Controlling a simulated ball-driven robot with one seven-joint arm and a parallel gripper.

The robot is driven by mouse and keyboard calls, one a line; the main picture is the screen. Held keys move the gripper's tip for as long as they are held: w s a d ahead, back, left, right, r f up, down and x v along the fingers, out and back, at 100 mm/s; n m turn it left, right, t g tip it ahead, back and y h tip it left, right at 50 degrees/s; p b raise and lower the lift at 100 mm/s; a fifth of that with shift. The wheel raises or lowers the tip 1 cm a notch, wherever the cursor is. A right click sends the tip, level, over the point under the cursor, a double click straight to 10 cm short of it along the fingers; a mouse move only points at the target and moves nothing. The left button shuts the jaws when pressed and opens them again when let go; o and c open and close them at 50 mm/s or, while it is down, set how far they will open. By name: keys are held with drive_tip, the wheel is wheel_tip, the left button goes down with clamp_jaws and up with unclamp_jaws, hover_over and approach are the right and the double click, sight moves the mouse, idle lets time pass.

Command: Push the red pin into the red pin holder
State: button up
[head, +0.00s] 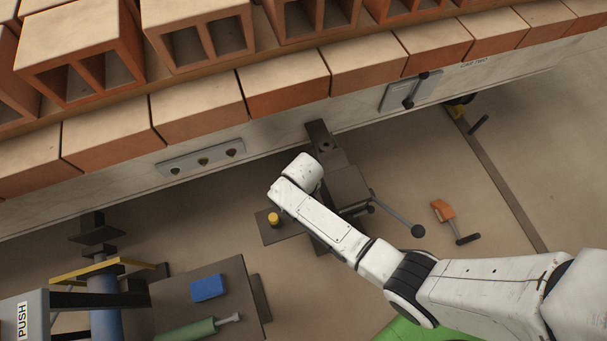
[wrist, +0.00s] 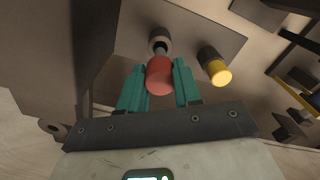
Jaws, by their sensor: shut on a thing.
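In the wrist view the red pin (wrist: 159,77) sits between the two teal fingers of my gripper (wrist: 159,66), which are shut on it. Its round red head faces the camera. A short grey shaft runs from the head to a round grey holder (wrist: 160,37) on a dark plate. The shaft's tip appears at or in the holder's opening; I cannot tell how deep. A yellow pin (wrist: 220,76) stands in a dark holder to the right. In the head view my white arm hides the gripper and red pin; the yellow pin (head: 273,218) shows just left of the arm.
The dark plate (head: 270,234) adjoins a dark block with a lever (head: 417,231). A blue block (head: 207,288) and green tool (head: 190,330) lie on a dark table at lower left.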

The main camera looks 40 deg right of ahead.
drive_tip(key=shift+f+b, duration=2.15)
drive_tip(key=shift+f, duration=0.6)
drive_tip(key=o, duration=1.1)
wheel_tip(320, 180, up, 11)
drive_tip(key=p, duration=0.3)
drive_tip(key=shift+f+p, duration=0.1)
drive_tip(key=shift+p, duration=0.3)
